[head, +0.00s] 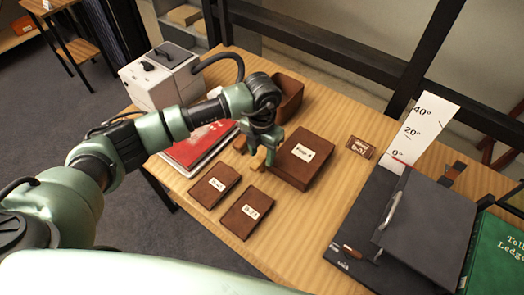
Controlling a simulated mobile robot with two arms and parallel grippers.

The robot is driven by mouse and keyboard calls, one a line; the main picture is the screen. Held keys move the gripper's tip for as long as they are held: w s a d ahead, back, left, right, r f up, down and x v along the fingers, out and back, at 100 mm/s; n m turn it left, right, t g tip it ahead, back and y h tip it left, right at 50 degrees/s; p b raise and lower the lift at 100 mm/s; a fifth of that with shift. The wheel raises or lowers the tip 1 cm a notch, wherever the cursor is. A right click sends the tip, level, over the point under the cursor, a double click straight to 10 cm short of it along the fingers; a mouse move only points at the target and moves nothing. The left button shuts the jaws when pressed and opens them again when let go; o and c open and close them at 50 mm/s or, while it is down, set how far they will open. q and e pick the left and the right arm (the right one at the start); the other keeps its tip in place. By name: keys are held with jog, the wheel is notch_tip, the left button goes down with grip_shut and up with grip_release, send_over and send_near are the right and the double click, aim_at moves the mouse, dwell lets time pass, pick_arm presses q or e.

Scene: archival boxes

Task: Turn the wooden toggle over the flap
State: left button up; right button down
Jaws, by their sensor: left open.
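A small wooden toggle (351,250) lies at the lower left of a dark grey board, beside a small white label. The dark grey flap (428,226) with a metal handle (389,210) rests on that board at the right; I cannot tell whether the toggle overlaps its edge. My left gripper (262,157) points down beside the brown box (303,158) with a white label, well to the left of the toggle. It is open; a tan piece shows at its tips, and I cannot tell what it is. My right gripper is not in view.
A white angle scale (419,125) stands behind the flap. Two brown labelled pieces (244,212), a red folder (195,147), an open brown box (288,95) and a grey device (160,75) occupy the left. A green ledger (497,255) is far right. Bare wood lies mid-table.

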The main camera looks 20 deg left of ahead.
pick_arm(q)
jog(key=shift+s+f, duration=0.15)
grip_shut()
